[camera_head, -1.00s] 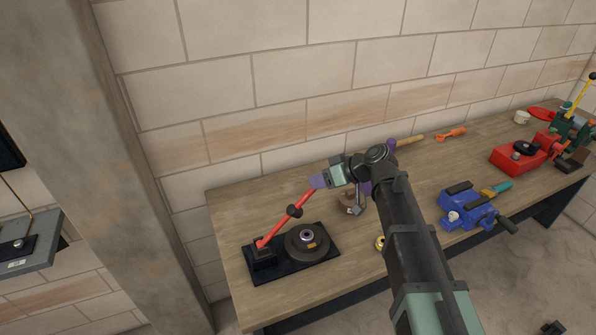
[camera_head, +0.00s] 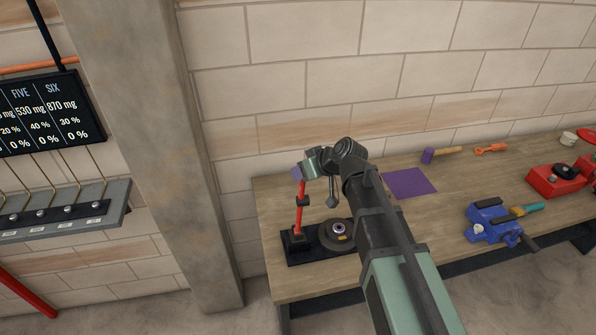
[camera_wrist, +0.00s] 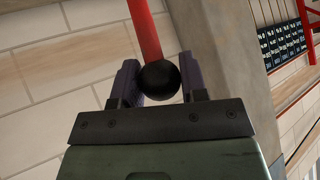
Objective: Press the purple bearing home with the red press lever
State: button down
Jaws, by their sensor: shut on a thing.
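The red press lever (camera_head: 299,216) rises almost upright from the left end of the black press base (camera_head: 298,259). A dark round hub (camera_head: 336,244) sits on that base, right of the lever. A small ring with a purplish centre, seemingly the bearing (camera_head: 339,227), shows at the top of the hub; its depth is too small to judge. My gripper (camera_head: 298,171) is at the lever's top end. In the wrist view, its jaws (camera_wrist: 160,88) are shut on the lever's black ball knob (camera_wrist: 159,79), with the red rod beyond.
A purple mat (camera_head: 409,183), a purple-headed mallet (camera_head: 429,156) and a blue vise (camera_head: 492,221) are on the bench right of my arm. A red machine (camera_head: 556,181) stands farther right. A concrete pillar (camera_head: 150,150) stands left of the bench.

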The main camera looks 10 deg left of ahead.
jog(key=shift+a, duration=0.1)
dwell(0.3)
jog(key=c, duration=1.1)
grip_release()
jog(key=o, duration=0.4)
jog(key=shift+s+a+r, duration=0.1)
jog(key=shift+s+a, duration=0.05)
jog(key=shift+a, duration=0.1)
jog(key=shift+o, duration=0.2)
jog(key=shift+d, duration=0.15)
jog(key=p+v, duration=0.7)
jog(key=v, duration=0.3)
jog(key=shift+d+r, duration=0.2)
jog(key=shift+r, duration=0.05)
jog(key=shift+s, duration=0.1)
